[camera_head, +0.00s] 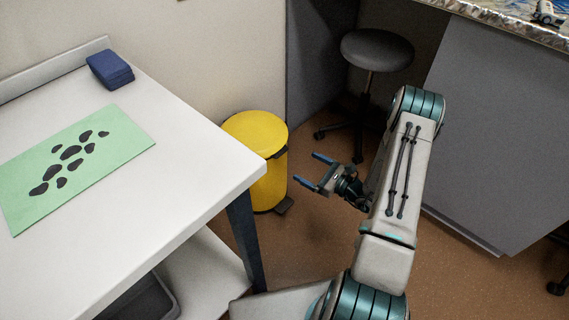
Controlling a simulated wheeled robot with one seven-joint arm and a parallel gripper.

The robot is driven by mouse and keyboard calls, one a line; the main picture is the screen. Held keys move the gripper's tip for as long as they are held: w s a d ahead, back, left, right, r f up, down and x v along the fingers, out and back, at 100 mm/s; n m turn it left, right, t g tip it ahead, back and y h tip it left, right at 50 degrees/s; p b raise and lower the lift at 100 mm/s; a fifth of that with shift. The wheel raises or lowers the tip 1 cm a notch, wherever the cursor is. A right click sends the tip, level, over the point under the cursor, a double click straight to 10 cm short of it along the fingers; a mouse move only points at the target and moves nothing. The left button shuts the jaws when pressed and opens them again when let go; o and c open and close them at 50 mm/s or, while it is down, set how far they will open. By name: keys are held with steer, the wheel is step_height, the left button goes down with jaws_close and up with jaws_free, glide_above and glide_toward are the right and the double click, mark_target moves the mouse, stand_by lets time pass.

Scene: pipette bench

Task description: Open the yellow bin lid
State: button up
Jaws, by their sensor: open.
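A yellow bin (270,188) stands on the floor behind the corner of the white table. Its round yellow lid (254,132) is closed. A dark tab (279,153) shows at the lid's right edge and a dark pedal (284,206) at the foot. The table corner hides part of the bin's front. My gripper (313,171) is open and empty, to the right of the bin. Its two blue-tipped fingers point left toward the bin and look apart from it. The exact gap is hard to judge.
The white table (185,165) fills the left, with a green mat (115,160) and a blue box (110,69) on it. A dark stool (376,50) stands behind my arm. A grey cabinet (500,125) is at right. Brown floor (308,240) lies free between table and arm.

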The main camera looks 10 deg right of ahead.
steer(key=m+t+h, duration=0.2)
glide_toward(279, 150)
steer(key=b+x, duration=0.4)
steer(key=x, duration=0.3)
steer(key=shift+f+b, duration=0.2)
steer(key=shift+b, duration=0.15)
steer(key=c, duration=1.3)
steer(key=shift+r, duration=0.15)
steer(key=shift+c, duration=0.4)
